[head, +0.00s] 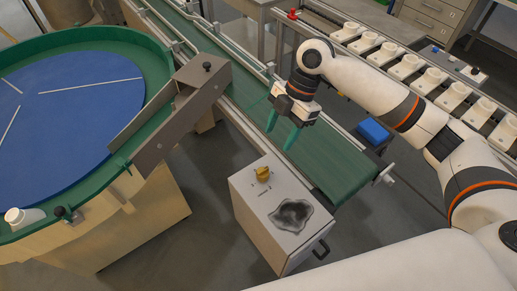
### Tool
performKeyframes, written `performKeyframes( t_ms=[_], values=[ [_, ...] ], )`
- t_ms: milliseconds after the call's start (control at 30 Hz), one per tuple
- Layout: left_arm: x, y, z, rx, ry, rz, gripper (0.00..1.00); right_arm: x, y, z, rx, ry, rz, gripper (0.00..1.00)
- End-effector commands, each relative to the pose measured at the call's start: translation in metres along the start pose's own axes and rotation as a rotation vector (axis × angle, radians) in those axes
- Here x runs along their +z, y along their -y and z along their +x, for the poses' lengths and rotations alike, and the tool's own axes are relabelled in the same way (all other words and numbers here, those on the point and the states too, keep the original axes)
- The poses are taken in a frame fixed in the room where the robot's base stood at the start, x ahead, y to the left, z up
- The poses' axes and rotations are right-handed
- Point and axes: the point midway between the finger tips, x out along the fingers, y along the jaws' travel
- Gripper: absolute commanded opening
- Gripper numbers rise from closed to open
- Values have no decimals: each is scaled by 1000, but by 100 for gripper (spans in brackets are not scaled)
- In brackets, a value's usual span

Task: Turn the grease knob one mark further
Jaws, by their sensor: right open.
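The grease knob (262,173) is a small yellow knob on the top of a light grey box (250,212). Small marks show around it, too small to read. A dark grey smeared patch (291,214) lies on the same top, nearer than the knob. My right gripper (280,140) has green fingers pointing down, open and empty. It hangs above the end of the green conveyor belt, behind and a little right of the knob, apart from it. My left gripper is not in view.
A round blue turntable (70,95) with a green rim stands at the left. A brown chute (178,112) joins it to the green conveyor (335,172). A rack of white sockets (433,82) runs along the right. A blue block (373,131) sits beyond the conveyor.

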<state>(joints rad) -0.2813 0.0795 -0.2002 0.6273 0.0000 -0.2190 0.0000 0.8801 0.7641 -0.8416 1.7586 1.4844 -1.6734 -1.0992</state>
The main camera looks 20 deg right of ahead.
Motion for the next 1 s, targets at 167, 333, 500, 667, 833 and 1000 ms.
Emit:
performKeyframes(
  t_ms=[167, 333, 500, 667, 833, 1000],
  values=[
    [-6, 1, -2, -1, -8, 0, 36, 0, 0, 12, 3, 1, 0, 55],
    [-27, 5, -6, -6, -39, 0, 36, 1, -1, 42, 5, 2, -1, 55],
    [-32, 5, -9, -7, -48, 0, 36, 1, -1, 77, 4, 1, 0, 55],
    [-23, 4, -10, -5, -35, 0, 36, 0, -1, 102, 3, 0, 0, 55],
    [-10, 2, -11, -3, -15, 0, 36, 0, 0, 117, 1, 0, -1, 55],
    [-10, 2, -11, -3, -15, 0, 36, 0, 0, 120, 0, -1, -1, 55]
  ],
)
